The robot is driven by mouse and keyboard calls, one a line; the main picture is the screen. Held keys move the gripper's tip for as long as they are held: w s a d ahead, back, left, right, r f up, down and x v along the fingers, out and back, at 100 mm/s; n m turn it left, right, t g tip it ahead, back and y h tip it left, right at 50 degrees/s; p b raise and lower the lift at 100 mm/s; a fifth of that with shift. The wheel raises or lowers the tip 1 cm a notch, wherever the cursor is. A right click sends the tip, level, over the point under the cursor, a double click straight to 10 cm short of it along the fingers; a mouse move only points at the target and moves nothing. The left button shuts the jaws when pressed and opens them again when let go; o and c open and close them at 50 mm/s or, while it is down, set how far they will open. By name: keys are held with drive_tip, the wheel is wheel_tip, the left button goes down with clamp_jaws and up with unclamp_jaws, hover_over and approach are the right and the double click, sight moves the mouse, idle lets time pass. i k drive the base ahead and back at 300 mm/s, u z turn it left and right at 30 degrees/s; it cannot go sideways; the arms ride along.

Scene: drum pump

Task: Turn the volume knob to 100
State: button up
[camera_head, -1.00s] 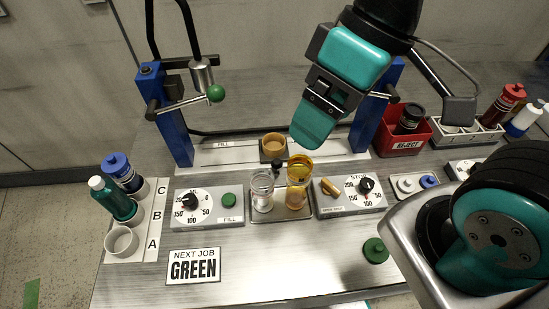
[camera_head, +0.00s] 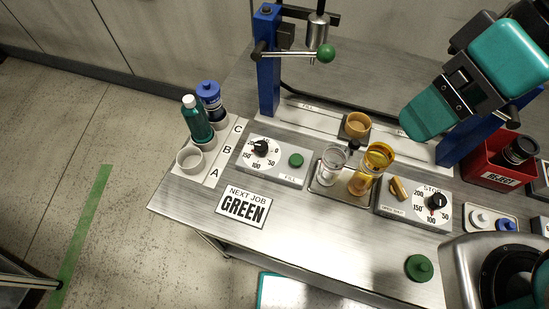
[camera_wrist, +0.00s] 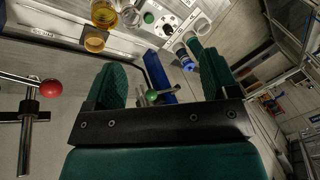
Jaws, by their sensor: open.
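A white dial with a black knob (camera_head: 260,147) sits on a grey box left of centre in the head view, marked 0, 50, 100, 150 and 200. I take this as the volume knob; its pointer is too small to read surely. A green button (camera_head: 296,160) labelled FILL is beside it. The dial also shows at the top of the wrist view (camera_wrist: 169,29). My gripper (camera_head: 424,122) is above the back right of the bench, well right of the knob and apart from it. In the wrist view its two fingers (camera_wrist: 162,80) are spread and empty.
A second dial (camera_head: 436,203) marked STOP is at the right. A clear jar (camera_head: 332,166) and an amber jar (camera_head: 371,170) stand on a tray between the dials. A lever with a green ball (camera_head: 325,53) is behind. The NEXT JOB GREEN sign (camera_head: 243,206) lies in front.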

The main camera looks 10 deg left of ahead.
sight(261, 146)
drive_tip(key=z, duration=1.25)
drive_tip(key=k, duration=1.1)
drive_tip(key=u, duration=1.45)
drive_tip(key=i, duration=0.5)
drive_tip(key=z, duration=0.05)
